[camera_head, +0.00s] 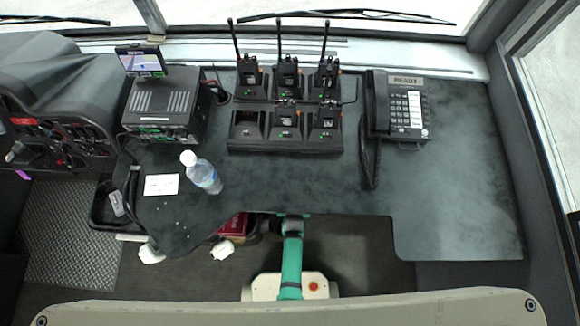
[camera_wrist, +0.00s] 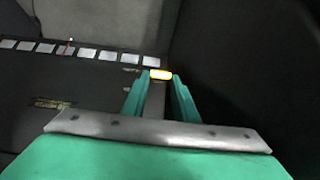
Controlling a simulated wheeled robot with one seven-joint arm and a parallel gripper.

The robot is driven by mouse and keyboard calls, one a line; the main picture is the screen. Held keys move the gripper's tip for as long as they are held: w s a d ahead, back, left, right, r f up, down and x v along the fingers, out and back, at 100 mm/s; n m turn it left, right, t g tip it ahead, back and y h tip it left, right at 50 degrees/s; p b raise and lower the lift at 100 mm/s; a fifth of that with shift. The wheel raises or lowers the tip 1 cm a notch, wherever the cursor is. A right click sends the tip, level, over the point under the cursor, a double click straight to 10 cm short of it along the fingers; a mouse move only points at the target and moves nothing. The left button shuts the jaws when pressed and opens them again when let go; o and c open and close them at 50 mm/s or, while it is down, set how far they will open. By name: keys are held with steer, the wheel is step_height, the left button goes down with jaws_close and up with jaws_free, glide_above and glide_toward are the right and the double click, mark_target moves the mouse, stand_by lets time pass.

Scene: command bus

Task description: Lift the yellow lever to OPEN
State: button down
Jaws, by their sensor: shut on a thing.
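The yellow lever (camera_wrist: 160,74) shows in the wrist view as a small bright yellow piece between the tips of my gripper (camera_wrist: 160,82). The two green fingers are closed on its sides. The lever sits near a dark panel, at the right end of a row of white labels. I cannot read an OPEN mark or tell the lever's position. In the head view my green arm (camera_head: 291,262) reaches under the desk's front edge, and the lever and my fingertips are hidden there.
A row of white labels (camera_wrist: 82,52) runs along the dark panel. Above my arm is the dark desk (camera_head: 300,185) with a water bottle (camera_head: 202,172), radios in a charger (camera_head: 285,135) and a phone (camera_head: 402,105). A red item (camera_head: 233,225) lies below the desk edge, left of my arm.

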steer(key=shift+w+d+r, duration=0.1)
steer(key=shift+r, duration=0.05)
steer(key=c, duration=1.4)
jaws_free()
steer(key=v, duration=1.1)
steer(key=shift+w, duration=0.1)
